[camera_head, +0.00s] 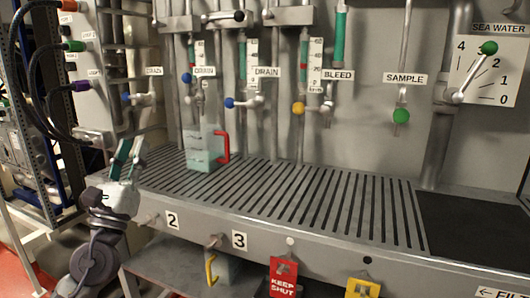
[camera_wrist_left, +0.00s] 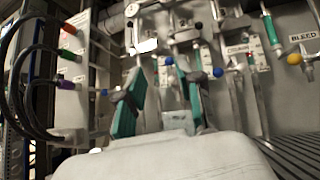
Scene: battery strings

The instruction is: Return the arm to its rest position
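My left gripper (camera_head: 129,154) is raised at the left front of the slatted bench (camera_head: 300,205), with its arm coming up from the lower left. Its two teal-padded fingers stand apart with nothing held between them, as the left wrist view also shows (camera_wrist_left: 160,90). A translucent teal jug (camera_head: 203,152) with a red handle (camera_head: 222,146) stands on the slats to the right of the gripper, apart from it. In the left wrist view a pale teal shape behind the fingers looks like this jug. My right gripper is not in view.
Valves with blue (camera_head: 229,103), yellow (camera_head: 298,108) and green (camera_head: 401,116) knobs line the back wall. A sea water lever (camera_head: 472,74) is at the right. Dark hoses (camera_head: 32,75) hang at the left. Red (camera_head: 283,277) and yellow tags hang along the front edge. The middle slats are clear.

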